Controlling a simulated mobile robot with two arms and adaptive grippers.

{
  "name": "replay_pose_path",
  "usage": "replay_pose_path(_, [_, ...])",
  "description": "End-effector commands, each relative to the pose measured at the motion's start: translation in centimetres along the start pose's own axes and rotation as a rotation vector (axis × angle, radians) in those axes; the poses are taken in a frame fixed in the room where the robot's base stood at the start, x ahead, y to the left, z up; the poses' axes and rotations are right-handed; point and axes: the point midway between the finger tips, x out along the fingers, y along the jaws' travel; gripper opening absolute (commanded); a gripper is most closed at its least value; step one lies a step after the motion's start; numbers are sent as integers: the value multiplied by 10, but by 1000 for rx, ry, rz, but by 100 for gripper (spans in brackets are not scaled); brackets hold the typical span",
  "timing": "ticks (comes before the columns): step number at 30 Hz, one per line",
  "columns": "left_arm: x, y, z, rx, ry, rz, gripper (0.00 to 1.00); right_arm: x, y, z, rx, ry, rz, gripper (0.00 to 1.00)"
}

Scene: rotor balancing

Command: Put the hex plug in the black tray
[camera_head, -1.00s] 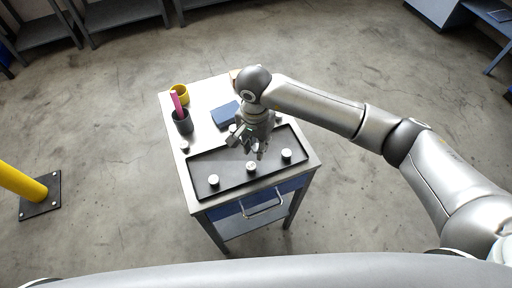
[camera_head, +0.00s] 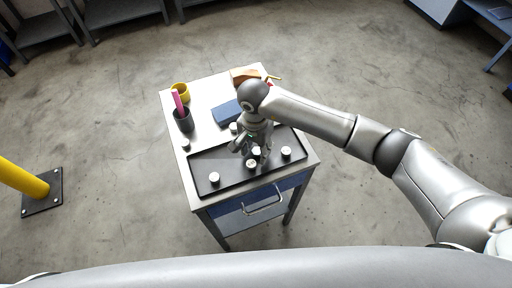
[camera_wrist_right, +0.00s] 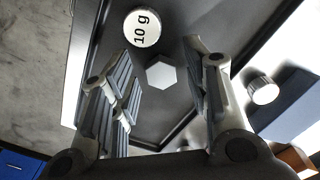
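The hex plug (camera_wrist_right: 161,73) is a small pale grey hexagon lying on the dark floor of the black tray (camera_wrist_right: 185,18). In the right wrist view it shows between my two finger pads, with a gap to each side. The black tray (camera_head: 232,185) lies along the front of the trolley top in the head view. My right gripper (camera_head: 254,158) is over the middle of the tray, fingers pointing down; its fingers are apart (camera_wrist_right: 165,75) in the wrist view. In the head view my gripper hides the plug. My left gripper is out of view.
White round weights (camera_head: 214,178) stand in the tray; one is marked 10 g (camera_wrist_right: 142,27). A tan object (camera_head: 243,76) lies at the back.

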Motion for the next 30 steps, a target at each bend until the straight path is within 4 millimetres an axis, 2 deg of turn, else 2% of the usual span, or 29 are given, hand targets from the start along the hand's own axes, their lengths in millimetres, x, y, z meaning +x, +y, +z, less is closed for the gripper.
replay_pose_path(12, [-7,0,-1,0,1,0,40,-6,0,0,1,-2,0,46])
replay_pose_path(13, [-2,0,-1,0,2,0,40,-8,-1,-1,0,1,-2,46])
replay_pose_path(24, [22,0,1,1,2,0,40,-84,-1,-1,-2,4,-4,46])
replay_pose_path(30, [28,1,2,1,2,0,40,-112,0,-1,0,2,-1,46])
